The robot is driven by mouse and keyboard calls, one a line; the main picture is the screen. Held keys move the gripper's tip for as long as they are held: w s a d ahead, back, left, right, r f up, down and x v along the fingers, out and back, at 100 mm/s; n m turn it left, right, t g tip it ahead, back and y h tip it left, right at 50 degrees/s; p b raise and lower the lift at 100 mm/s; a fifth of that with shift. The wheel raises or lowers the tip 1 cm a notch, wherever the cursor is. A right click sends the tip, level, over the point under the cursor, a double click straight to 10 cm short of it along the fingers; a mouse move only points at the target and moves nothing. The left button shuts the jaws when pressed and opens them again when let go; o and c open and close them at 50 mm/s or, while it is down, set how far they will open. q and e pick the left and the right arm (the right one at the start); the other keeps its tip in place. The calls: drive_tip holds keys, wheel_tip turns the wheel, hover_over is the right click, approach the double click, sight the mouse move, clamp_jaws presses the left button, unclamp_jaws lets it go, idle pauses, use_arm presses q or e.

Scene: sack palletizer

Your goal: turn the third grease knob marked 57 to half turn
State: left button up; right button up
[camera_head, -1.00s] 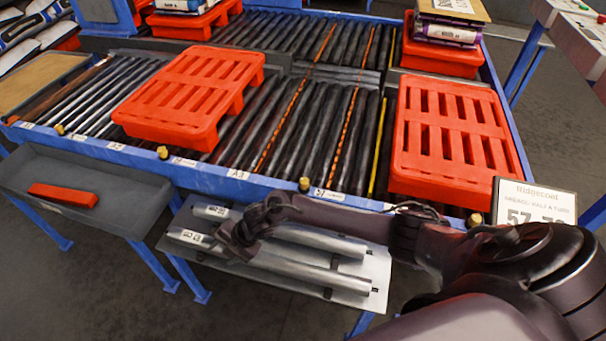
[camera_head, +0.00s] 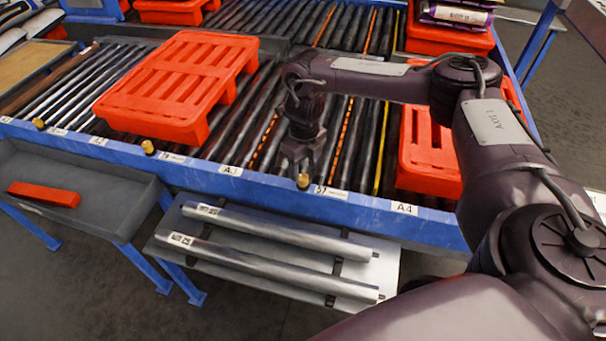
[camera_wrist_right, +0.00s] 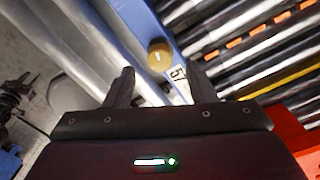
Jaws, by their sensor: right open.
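The third grease knob (camera_head: 303,181) is a small brass-coloured knob on the blue front rail, left of a white label that reads 57. In the right wrist view the knob (camera_wrist_right: 159,55) shows from above, ahead of the fingers, with part of its label (camera_wrist_right: 178,74) beside it. My right gripper (camera_head: 303,172) points down just over the knob in the head view. In the right wrist view its two fingers (camera_wrist_right: 160,88) are apart with nothing between the tips; I cannot tell the exact height gap. My left gripper is not in view.
The blue rail (camera_head: 250,186) carries other brass knobs (camera_head: 148,147). Two spare rollers (camera_head: 270,268) rest on a shelf below. A grey tray (camera_head: 100,205) holds a red bar.

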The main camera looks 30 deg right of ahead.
sight(303, 177)
drive_tip(key=shift+f, duration=1.95)
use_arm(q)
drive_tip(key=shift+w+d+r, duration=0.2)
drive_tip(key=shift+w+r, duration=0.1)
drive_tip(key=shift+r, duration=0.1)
use_arm(e)
drive_tip(key=c, duration=1)
drive_tip(key=shift+o, duration=0.2)
